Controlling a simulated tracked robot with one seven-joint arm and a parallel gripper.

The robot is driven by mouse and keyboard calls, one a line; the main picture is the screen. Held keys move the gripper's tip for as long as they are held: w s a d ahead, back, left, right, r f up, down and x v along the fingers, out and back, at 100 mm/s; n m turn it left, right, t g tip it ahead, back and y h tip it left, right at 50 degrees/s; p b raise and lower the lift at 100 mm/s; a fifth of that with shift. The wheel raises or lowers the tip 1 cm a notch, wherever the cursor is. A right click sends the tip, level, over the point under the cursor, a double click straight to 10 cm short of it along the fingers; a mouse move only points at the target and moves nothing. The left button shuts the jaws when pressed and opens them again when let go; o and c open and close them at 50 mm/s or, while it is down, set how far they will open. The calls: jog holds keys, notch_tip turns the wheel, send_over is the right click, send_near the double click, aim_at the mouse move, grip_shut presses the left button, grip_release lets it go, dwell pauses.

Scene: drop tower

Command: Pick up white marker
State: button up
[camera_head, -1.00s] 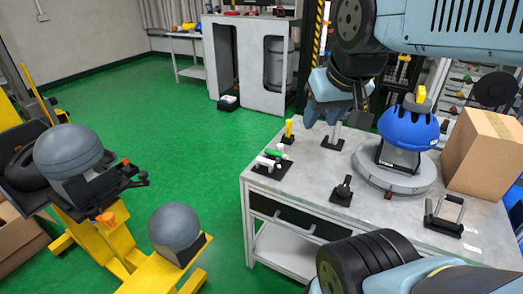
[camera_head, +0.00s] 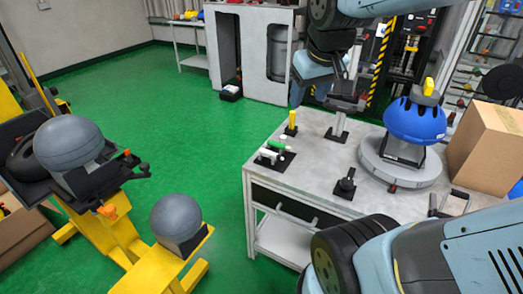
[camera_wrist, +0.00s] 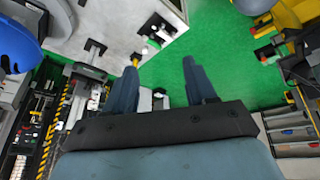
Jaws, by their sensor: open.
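The white marker (camera_head: 267,155) lies on a small black holder (camera_head: 263,161) at the left corner of the grey workbench (camera_head: 320,190). A green marker (camera_head: 277,145) lies just behind it, and a yellow marker (camera_head: 291,120) stands upright further back. My gripper (camera_head: 320,96) is open and empty, above and behind the holder, apart from the markers. In the wrist view my gripper (camera_wrist: 160,66) has its fingers spread.
A blue helmet (camera_head: 414,121) sits on a round grey stand at the right of the bench, beside a cardboard box (camera_head: 487,147). A black knobbed stand (camera_head: 345,184) is near the front edge. Yellow equipment with grey spheres (camera_head: 68,144) stands left. Green floor between is clear.

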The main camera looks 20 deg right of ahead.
jog(key=w+f+n, duration=0.2)
jog(key=w+f, duration=0.1)
jog(key=w, duration=0.4)
jog(key=n+g+h, duration=0.1)
jog(key=n+g, duration=0.2)
jog(key=n, duration=0.3)
send_over(269, 152)
jog(key=s+a, duration=0.2)
notch_tip(269, 152, down, 19)
jog(key=f, duration=0.4)
jog(key=w+d+f, duration=0.1)
jog(key=f, duration=0.4)
jog(key=w+f, duration=0.1)
jog(key=f, duration=0.4)
jog(key=shift+d, duration=0.35)
jog(key=c, duration=1)
